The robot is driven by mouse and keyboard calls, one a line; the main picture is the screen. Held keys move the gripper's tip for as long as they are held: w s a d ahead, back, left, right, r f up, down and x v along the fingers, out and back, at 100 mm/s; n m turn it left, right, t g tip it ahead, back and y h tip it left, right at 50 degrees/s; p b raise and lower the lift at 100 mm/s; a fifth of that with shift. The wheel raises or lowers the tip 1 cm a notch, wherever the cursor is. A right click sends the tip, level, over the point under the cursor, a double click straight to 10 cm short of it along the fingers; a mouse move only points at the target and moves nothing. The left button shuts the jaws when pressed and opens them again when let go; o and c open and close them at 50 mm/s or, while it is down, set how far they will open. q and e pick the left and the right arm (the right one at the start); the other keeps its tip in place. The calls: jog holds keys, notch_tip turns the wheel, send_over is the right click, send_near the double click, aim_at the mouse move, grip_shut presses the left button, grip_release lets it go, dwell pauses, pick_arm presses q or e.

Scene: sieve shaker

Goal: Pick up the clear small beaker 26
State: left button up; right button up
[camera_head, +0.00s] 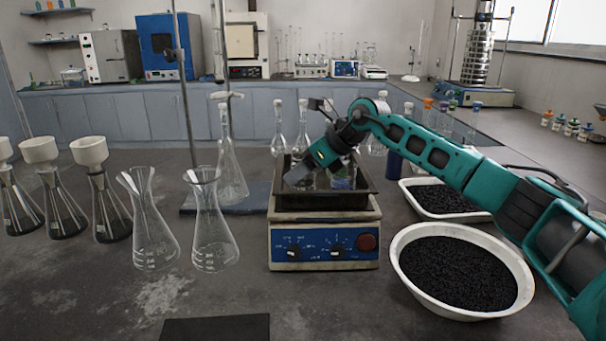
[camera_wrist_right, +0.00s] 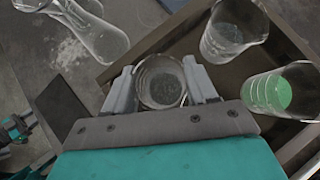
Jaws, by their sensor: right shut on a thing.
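My right gripper (camera_head: 303,175) reaches down at the left part of the dark square tray (camera_head: 325,201) on top of the blue-fronted device. In the right wrist view, the gripper (camera_wrist_right: 161,88) is shut on a clear small beaker (camera_wrist_right: 160,82), with one finger on each side of it. No number can be read on it. A second clear beaker (camera_wrist_right: 232,32) and a beaker with green contents (camera_wrist_right: 272,93) stand apart from it in the tray. In the head view, the gripper and arm partly hide the beakers.
Two empty flasks (camera_head: 212,235) stand left of the device (camera_head: 325,243). Several funnel-topped flasks (camera_head: 105,210) are farther left. A white bowl of black granules (camera_head: 403,270) and a white tray of granules (camera_head: 417,210) stand to the right, under my arm.

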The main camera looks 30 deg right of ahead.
jog(key=shift+r, duration=0.2)
jog(key=shift+r, duration=0.8)
pick_arm(q)
jog(key=shift+s+a+r+p, duration=0.4)
jog(key=shift+a+r+p, duration=0.2)
jog(key=shift+p, duration=0.95)
pick_arm(e)
notch_tip(320, 180, up, 18)
